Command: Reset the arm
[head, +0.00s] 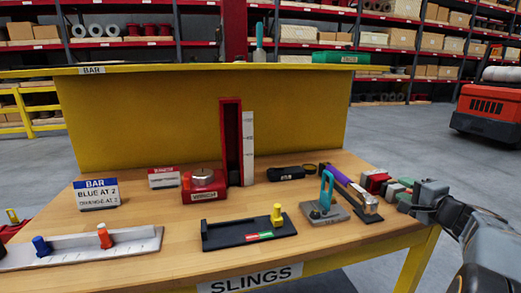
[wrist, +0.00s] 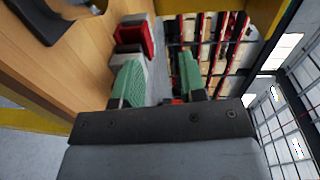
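My arm comes in from the right in the head view, and my gripper (head: 405,196) is at the table's right edge. In the wrist view my gripper (wrist: 158,78) has its two green finger pads apart, with nothing visible between them. A red and grey object (wrist: 133,36) lies just beyond the left pad in the wrist view. In the head view small red and grey blocks (head: 377,181) lie left of my gripper. A teal handle (head: 326,188) stands on a grey plate, beside a purple lever (head: 350,187) on a dark base.
The wooden table (head: 150,215) holds a black tray with a yellow peg (head: 277,213), a red box (head: 203,186), a red upright channel (head: 231,140), and a grey rail with blue and orange pegs (head: 104,236). A yellow panel (head: 160,120) stands behind. Front-centre wood is clear.

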